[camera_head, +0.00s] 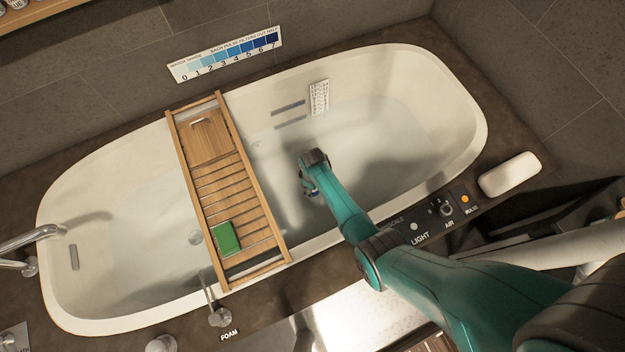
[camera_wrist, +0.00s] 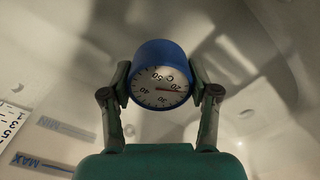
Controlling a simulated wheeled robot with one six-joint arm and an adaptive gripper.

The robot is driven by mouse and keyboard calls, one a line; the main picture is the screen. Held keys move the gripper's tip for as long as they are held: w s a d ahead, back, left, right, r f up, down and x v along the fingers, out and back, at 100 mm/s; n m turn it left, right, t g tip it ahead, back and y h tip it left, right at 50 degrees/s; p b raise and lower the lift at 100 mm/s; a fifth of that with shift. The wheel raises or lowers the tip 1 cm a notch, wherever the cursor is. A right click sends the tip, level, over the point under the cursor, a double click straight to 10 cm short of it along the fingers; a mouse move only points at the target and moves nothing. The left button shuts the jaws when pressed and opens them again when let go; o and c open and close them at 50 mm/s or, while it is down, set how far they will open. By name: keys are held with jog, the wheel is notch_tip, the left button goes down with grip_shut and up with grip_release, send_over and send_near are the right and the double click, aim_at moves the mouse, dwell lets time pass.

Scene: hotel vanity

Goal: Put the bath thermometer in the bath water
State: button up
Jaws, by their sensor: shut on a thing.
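My gripper (camera_wrist: 161,92) is shut on the bath thermometer (camera_wrist: 160,60), a round blue thing with a white dial, held between both fingers in the wrist view. In the head view my gripper (camera_head: 310,190) is over the water-filled part of the white bathtub (camera_head: 455,85), right of the wooden tray. The thermometer is mostly hidden there by my arm; I cannot tell whether it touches the bath water (camera_head: 385,135).
A wooden bath tray (camera_head: 208,185) spans the tub and carries a green block (camera_head: 225,237). A white scale plate (camera_head: 319,97) is on the far wall. A control panel (camera_head: 430,218) and white bar (camera_head: 510,174) are on the near rim.

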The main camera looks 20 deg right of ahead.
dwell(0.3)
jog(key=o, duration=1.3)
jog(key=shift+c, duration=0.2)
notch_tip(320, 180, up, 12)
